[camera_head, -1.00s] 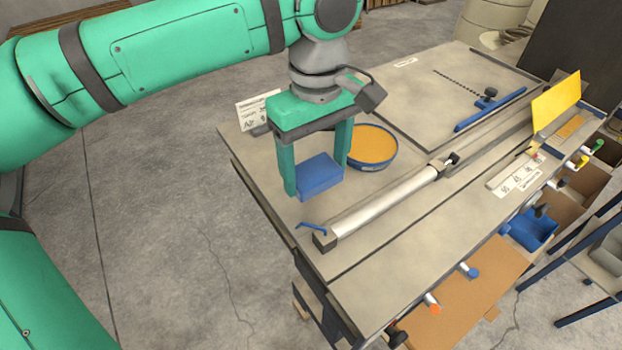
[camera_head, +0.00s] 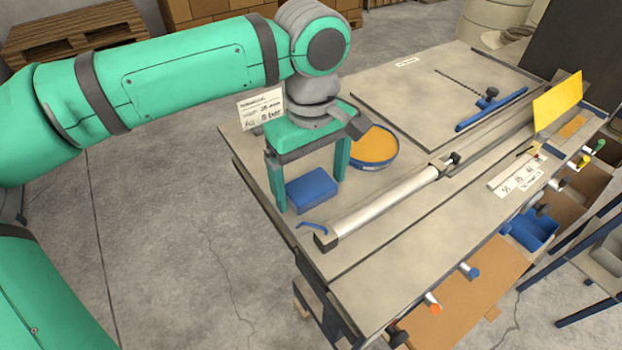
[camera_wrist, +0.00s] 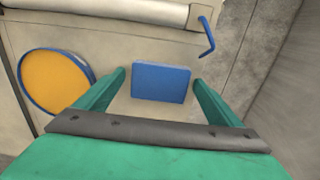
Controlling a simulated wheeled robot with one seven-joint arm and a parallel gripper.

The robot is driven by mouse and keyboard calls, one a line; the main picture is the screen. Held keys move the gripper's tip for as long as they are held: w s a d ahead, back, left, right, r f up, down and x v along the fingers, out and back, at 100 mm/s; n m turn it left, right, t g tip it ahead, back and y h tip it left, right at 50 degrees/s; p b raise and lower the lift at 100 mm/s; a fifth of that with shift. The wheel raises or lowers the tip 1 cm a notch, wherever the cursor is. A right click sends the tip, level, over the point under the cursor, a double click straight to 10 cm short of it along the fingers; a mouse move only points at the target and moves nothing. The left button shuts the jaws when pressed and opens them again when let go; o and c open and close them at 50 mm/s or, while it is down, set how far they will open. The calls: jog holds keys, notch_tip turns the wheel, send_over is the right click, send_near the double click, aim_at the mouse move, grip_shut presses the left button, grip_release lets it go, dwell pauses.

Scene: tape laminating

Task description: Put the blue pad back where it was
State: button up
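The blue pad (camera_head: 311,188) lies on the worktop (camera_head: 262,181) near its front left corner, left of the orange-filled bowl. In the wrist view the pad (camera_wrist: 162,83) is a flat blue block between my two green fingers, with a narrow gap on each side. My gripper (camera_head: 310,196) is open, pointing down, with its fingers on either side of the pad and their tips near the worktop. The pad's underside is hidden, but it appears to rest on the surface.
The blue-rimmed bowl (camera_head: 374,148) stands close beside my right finger. A metal roller bar (camera_head: 385,205) and a small blue handle (camera_head: 312,226) lie just in front of the pad. A white sign (camera_head: 261,108) stands behind my gripper. The flat board (camera_head: 430,100) lies farther right.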

aim_at(311, 186)
jog(key=shift+d, duration=0.1)
notch_tip(311, 186, up, 12)
jog(key=shift+r, duration=0.15)
dwell(0.5)
dwell(0.4)
